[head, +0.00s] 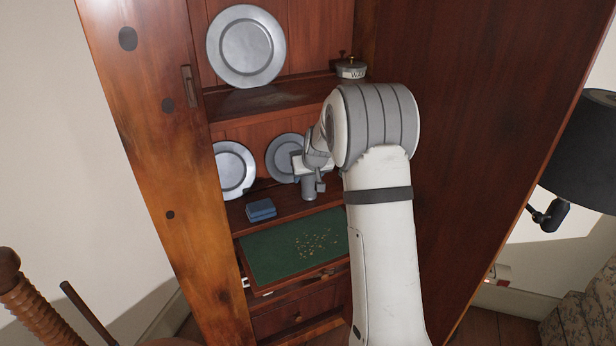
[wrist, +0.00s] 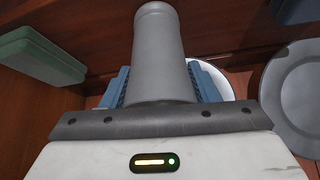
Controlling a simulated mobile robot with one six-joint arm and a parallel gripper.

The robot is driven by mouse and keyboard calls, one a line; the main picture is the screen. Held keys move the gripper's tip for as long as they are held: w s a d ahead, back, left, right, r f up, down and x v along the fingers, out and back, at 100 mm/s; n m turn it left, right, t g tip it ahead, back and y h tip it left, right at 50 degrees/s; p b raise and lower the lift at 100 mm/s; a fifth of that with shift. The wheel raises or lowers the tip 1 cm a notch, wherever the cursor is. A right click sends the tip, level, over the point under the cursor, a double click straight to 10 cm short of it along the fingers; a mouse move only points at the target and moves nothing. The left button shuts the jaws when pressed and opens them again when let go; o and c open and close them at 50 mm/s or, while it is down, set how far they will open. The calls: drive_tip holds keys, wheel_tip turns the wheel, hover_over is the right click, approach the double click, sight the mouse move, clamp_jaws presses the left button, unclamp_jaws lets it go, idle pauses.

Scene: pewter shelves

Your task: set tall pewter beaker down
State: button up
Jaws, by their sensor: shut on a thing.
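The tall pewter beaker (head: 308,188) is a smooth grey, narrow vessel on the lower shelf level of the cupboard. It looks upright, with its bottom at or just above the lower shelf (head: 286,207); I cannot tell whether it touches. My gripper (head: 310,174) is shut on it. In the wrist view the beaker (wrist: 158,52) stands between the blue finger pads of my gripper (wrist: 160,88), and its near end is hidden by the gripper body.
Pewter plates (head: 235,168) (head: 284,157) lean at the back of this shelf. A blue box (head: 261,210) lies to the left. A green box (wrist: 40,55) shows in the wrist view. Above are a large plate (head: 246,46) and a lidded pot (head: 350,68). A green-lined drawer (head: 275,252) sits open below.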

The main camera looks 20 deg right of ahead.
drive_tip(key=shift+f, duration=0.15)
drive_tip(key=o, duration=1.1)
